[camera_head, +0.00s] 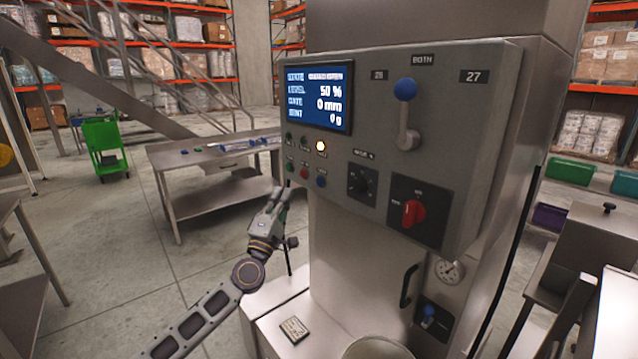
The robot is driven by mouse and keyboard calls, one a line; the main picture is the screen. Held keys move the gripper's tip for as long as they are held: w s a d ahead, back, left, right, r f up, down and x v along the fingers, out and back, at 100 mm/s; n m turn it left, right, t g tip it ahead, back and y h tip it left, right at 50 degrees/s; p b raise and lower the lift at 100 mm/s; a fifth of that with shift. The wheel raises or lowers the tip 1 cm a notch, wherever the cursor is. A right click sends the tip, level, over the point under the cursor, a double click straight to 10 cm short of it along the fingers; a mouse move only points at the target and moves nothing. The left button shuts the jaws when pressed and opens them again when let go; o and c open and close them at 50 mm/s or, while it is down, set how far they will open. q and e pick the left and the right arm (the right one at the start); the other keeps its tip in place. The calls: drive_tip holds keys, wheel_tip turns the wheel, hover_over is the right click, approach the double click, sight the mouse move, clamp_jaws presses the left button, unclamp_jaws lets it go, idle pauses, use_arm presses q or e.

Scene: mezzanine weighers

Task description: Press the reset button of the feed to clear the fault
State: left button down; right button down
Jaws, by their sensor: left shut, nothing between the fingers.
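The grey control box (425,90) of the feed has a lit screen (319,96) showing 50 %, 0 mm and 0 g. The lower row has a green button (290,166), a red button (305,172) and a blue button (321,181). Their labels are too small to read, so I cannot tell which is reset. My left gripper (282,190) is shut and empty, pointing up just below and left of this row. Contact with the panel is not visible. My right gripper is out of view.
Right of the buttons are a black knob (362,181), a red rotary switch (414,212) and a blue-knobbed lever (406,110). A steel table (215,178) stands behind my left arm.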

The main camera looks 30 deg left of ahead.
sight(320, 182)
use_arm(q)
drive_tip(key=shift+s+a+r+n+y, duration=0.1)
drive_tip(key=shift+a+n+y, duration=0.1)
drive_tip(key=shift+n, duration=0.15)
drive_tip(key=shift+s+a+r+n+y, duration=0.1)
drive_tip(key=shift+n+y, duration=0.1)
drive_tip(key=shift+n, duration=0.15)
drive_tip(key=shift+w+d, duration=0.1)
drive_tip(key=shift+w, duration=0.1)
drive_tip(key=w+d, duration=0.3)
drive_tip(key=w, duration=0.4)
drive_tip(key=shift+w, duration=0.4)
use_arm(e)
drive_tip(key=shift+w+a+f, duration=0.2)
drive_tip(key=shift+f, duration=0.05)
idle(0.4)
use_arm(q)
drive_tip(key=shift+d, duration=0.1)
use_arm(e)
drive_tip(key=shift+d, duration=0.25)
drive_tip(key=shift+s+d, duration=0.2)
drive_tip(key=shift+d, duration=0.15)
